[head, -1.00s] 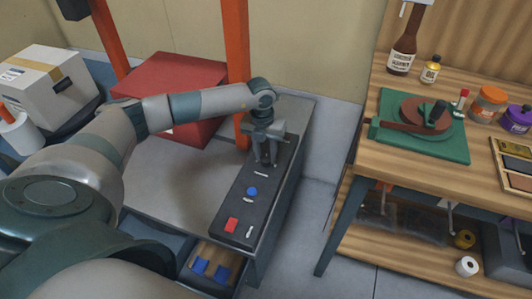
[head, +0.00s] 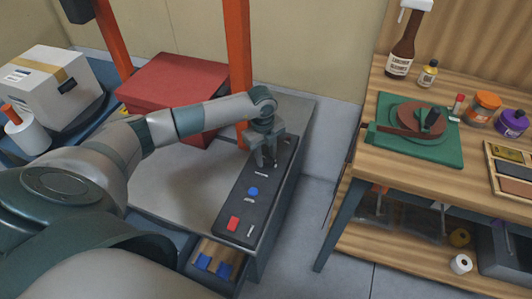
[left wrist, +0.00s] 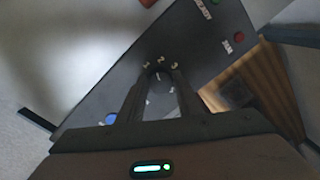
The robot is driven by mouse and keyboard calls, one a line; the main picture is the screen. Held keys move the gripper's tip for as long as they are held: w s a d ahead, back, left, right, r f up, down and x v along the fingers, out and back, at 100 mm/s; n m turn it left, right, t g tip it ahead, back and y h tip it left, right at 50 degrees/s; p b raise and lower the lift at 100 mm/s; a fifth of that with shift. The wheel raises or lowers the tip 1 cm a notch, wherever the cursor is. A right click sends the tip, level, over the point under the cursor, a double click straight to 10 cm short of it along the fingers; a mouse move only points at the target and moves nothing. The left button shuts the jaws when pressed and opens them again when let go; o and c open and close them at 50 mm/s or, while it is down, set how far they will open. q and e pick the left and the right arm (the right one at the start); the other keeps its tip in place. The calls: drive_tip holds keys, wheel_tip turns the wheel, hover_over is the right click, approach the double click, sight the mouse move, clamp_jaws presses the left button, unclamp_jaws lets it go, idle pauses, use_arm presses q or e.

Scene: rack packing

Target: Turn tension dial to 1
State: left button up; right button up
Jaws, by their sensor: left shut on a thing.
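The tension dial (left wrist: 160,94) is a dark round knob on the black control panel (left wrist: 100,89), with the digits 1, 2 and 3 printed along its far side in the left wrist view. A pale pointer mark shows on the dial, but I cannot tell exactly which digit it faces. My left gripper (left wrist: 156,90) is shut on the dial, with a finger on each side of it. In the head view my left gripper (head: 268,163) is lowered onto the far part of the panel (head: 236,207) and hides most of the dial. My right gripper is out of view.
The panel carries a blue button (head: 253,191) and a red button (head: 233,223) nearer me. A red box (head: 172,82) and an orange post (head: 237,65) stand behind the arm. A wooden workbench (head: 372,150) stands to the right across a gap.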

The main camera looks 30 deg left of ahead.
use_arm(q)
drive_tip(key=n, duration=0.1)
drive_tip(key=n+p, duration=0.1)
drive_tip(key=shift+r+n, duration=0.2)
drive_tip(key=shift+n, duration=0.5)
drive_tip(key=shift+a+f+n+p, duration=0.1)
drive_tip(key=shift+n+p, duration=0.35)
drive_tip(key=shift+n, duration=0.25)
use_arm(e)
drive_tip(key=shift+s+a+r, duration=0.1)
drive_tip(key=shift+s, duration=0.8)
use_arm(q)
drive_tip(key=o, duration=1)
drive_tip(key=shift+o, duration=0.2)
